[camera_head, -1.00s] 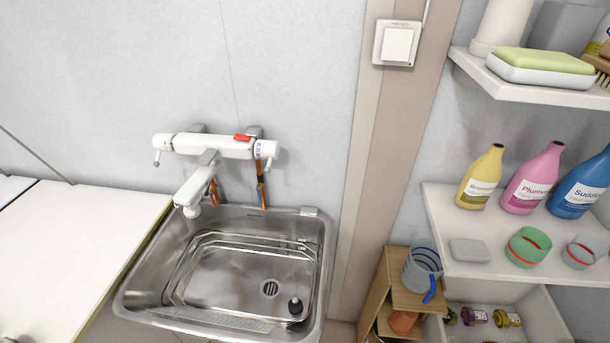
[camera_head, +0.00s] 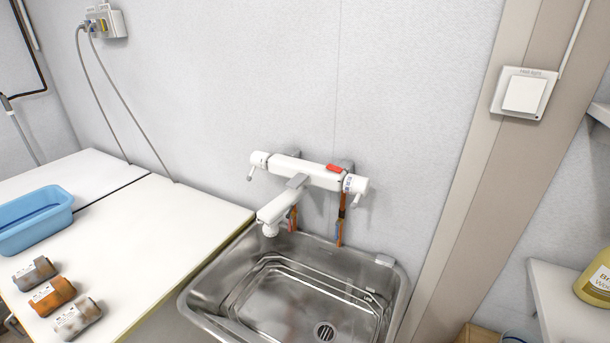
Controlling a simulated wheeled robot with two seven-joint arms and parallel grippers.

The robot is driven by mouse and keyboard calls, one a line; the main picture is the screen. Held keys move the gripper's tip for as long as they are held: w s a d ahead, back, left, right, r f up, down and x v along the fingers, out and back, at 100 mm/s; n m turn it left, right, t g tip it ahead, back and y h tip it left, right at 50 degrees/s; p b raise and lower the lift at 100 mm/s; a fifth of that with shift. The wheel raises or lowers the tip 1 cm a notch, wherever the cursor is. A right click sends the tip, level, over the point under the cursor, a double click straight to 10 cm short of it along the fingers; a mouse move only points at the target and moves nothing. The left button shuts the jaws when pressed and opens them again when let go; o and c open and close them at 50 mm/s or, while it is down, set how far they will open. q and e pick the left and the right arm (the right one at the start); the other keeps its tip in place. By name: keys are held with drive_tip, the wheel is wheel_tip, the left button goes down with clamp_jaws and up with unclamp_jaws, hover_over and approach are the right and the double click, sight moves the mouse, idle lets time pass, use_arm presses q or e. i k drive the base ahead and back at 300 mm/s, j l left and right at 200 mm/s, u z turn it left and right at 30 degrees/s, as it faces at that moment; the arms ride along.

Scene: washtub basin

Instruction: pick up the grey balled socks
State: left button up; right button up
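Three small rolled bundles with white bands, which look like balled socks, lie in a slanting row on the white counter at the lower left of the head view. The farthest one is dark grey (camera_head: 36,273), the middle one is rust orange (camera_head: 53,297), and the nearest is a paler grey-beige (camera_head: 78,319). They lie close together, and their colours are mottled. Neither of my grippers is in view.
A blue tub (camera_head: 36,222) stands on the white counter (camera_head: 150,235) behind the socks. A steel basin (camera_head: 300,285) with a white wall tap (camera_head: 300,175) is right of the counter. A shelf with a yellow bottle (camera_head: 597,280) is at the far right. The counter's middle is clear.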

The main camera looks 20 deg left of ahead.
sight(43, 269)
drive_tip(key=u, duration=2.35)
